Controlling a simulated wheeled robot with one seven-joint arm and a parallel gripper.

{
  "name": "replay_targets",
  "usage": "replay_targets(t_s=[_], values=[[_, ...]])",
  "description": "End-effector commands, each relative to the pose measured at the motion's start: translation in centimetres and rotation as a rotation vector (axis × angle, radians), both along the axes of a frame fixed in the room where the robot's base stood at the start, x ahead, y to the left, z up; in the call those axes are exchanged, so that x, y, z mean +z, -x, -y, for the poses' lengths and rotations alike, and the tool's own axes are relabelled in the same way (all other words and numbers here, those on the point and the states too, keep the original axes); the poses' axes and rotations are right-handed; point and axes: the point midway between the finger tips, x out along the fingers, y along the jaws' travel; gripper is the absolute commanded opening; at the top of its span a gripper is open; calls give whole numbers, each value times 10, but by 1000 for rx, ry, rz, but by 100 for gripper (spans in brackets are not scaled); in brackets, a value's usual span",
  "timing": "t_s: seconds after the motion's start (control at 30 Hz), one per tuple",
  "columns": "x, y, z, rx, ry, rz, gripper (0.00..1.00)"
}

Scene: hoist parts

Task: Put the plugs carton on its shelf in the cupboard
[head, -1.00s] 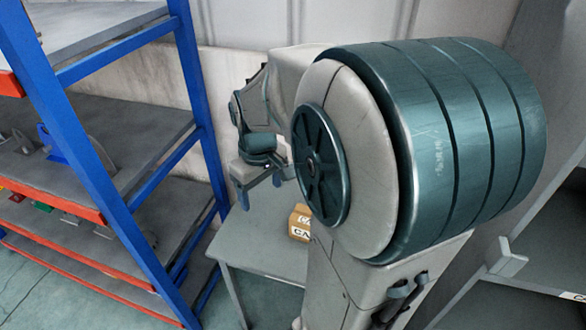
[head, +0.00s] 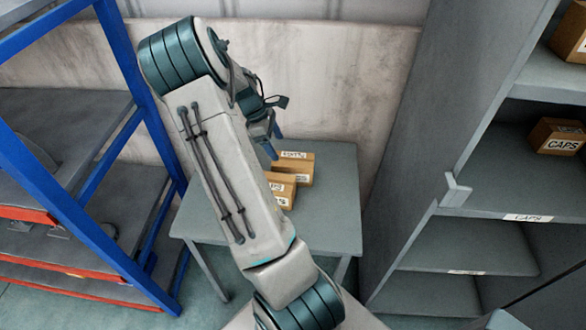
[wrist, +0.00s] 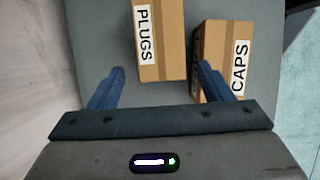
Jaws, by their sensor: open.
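The plugs carton (wrist: 160,45) is a brown box with a white PLUGS label, seen in the wrist view. In the head view, the rear carton (head: 300,172) on the grey table (head: 335,215) appears to be it. My gripper (wrist: 160,70) is open and empty. In the wrist view its blue fingers show either side of the plugs carton's near end; the right finger overlaps a caps carton (wrist: 212,45). In the head view my gripper (head: 272,145) is above and left of the cartons. The grey cupboard (head: 405,150) stands at the right.
The caps carton on the table is partly hidden by my arm in the head view. Another caps carton (head: 558,137) stands on a cupboard shelf above a CAPS label (head: 528,217). A lower shelf (head: 465,245) looks empty. A blue-framed rack (head: 140,90) stands left.

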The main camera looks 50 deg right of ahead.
Motion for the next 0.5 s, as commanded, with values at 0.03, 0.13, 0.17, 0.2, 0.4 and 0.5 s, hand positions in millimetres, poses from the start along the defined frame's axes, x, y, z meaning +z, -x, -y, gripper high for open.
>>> replay_targets(t_s=[0.03,0.13,0.17,0.2,0.4,0.5], values=[[-10,5,2,-3,-2,-6,73],[-29,11,7,-3,-2,-6,73],[-34,13,9,-2,-1,-4,73],[-40,15,10,-4,-2,-4,73],[-59,21,15,-3,-1,-1,73],[-63,24,18,-5,-1,-1,73]])
